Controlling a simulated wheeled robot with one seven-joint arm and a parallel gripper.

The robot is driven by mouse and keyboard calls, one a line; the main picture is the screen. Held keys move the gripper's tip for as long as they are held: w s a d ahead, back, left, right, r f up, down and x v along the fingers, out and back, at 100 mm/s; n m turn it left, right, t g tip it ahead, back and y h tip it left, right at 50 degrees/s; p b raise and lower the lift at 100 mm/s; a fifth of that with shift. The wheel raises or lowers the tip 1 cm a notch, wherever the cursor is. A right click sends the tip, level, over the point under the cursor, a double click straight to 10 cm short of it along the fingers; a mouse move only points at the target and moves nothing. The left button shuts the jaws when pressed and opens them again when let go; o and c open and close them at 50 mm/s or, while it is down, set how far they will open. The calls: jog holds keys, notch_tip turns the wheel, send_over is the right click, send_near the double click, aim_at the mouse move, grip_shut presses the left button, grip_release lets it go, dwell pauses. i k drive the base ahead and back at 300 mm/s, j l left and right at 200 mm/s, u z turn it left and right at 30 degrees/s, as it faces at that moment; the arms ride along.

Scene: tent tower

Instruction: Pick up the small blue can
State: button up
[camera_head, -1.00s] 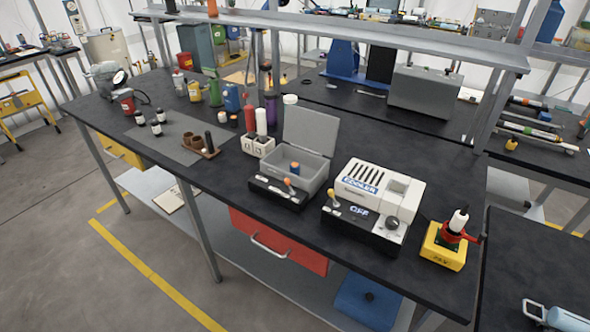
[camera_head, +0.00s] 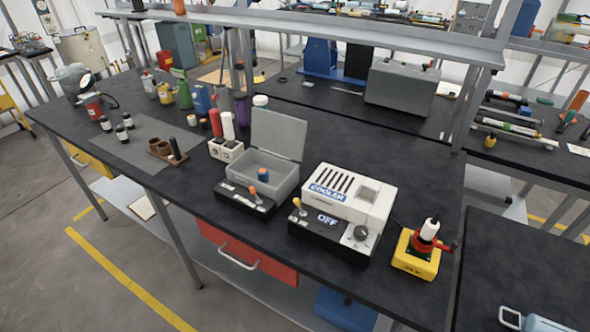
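A small blue can (camera_head: 263,175) with an orange top stands inside an open grey box (camera_head: 268,187), whose lid (camera_head: 277,135) is raised. Only its upper part shows above the front wall. Another blue container (camera_head: 201,99), larger, stands farther back on the black workbench, next to a green can (camera_head: 183,91). I cannot tell from this view which one the task means. My gripper is not in view.
On the black workbench (camera_head: 110,180), a white cooler (camera_head: 347,193) reading OFF stands right of the box. Right of it is a yellow unit (camera_head: 416,255) with a bottle on top. An overhead shelf (camera_head: 330,31) runs along the back. Bare benchtop lies behind the cooler.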

aim_at(263, 175)
jog(key=i+j+z, duration=0.2)
jog(key=j, duration=0.2)
jog(key=j+z, duration=0.2)
jog(key=j, duration=0.15)
jog(key=i+j+z, duration=0.2)
jog(key=j, duration=0.25)
jog(key=j+z, duration=0.3)
jog(key=j, duration=3.4)
jog(key=i+j, duration=0.15)
jog(key=j, duration=0.8)
